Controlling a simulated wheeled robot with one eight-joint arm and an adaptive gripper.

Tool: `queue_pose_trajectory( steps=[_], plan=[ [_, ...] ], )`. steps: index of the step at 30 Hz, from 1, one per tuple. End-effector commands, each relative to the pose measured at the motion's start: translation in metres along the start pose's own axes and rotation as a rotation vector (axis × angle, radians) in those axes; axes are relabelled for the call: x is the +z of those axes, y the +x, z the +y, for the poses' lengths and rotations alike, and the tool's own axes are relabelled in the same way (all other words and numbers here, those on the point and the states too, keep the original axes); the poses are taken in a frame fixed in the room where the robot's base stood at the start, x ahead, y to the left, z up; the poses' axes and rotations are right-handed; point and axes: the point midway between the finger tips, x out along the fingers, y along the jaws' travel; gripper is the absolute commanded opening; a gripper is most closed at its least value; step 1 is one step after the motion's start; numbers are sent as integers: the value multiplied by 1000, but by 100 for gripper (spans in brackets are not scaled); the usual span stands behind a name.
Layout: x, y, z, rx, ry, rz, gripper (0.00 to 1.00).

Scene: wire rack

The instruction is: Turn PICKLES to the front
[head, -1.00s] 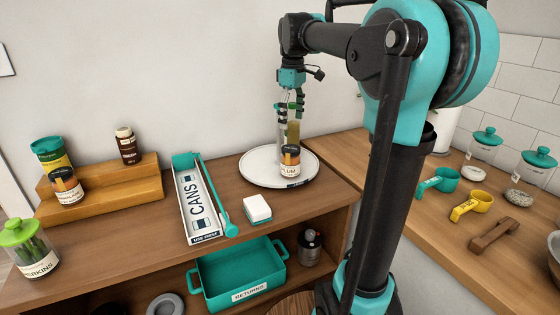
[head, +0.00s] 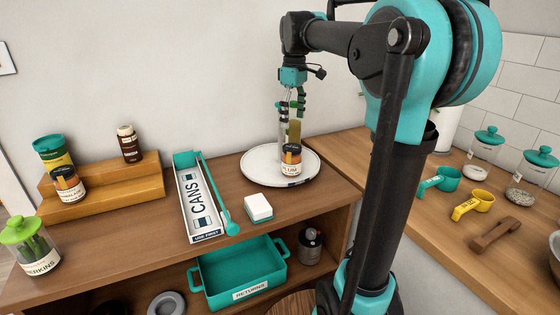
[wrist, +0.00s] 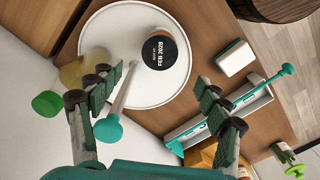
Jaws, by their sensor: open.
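The white round turntable (head: 255,171) stands at the right end of the shelf top. An orange-and-dark jar marked with what looks like PLUM (head: 291,162) is at its front; its dark lid (wrist: 159,51) reads FEB 2028 in the wrist view. Behind it is a tall olive-green jar (head: 294,132), green-capped (wrist: 47,103) in the wrist view. No PICKLES label is readable; I cannot tell whether this jar is PICKLES. A slim pale, teal-ended post (wrist: 107,129) stands near it. My gripper (head: 291,103) is open above the turntable, its fingers (wrist: 162,82) spread and empty.
A CANS tray (head: 197,205) and a white-and-teal box (head: 258,207) are left of the turntable. A wooden step (head: 105,182) holds jars; a gherkins jar (head: 36,250) stands at far left. A teal RETURNS bin (head: 241,272) is below. The right counter holds scoops and canisters.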

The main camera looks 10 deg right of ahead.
Motion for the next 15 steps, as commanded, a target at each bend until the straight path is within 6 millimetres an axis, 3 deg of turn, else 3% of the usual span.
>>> queue_pose_trajectory(
  steps=[1,6,10,15],
  plan=[
    [0,1,0,-5,1,5,67],
    [-4,22,3,-103,-1,112,48],
    [-12,44,8,-231,-13,314,48],
    [-17,52,22,-336,-44,647,48]
  ],
)
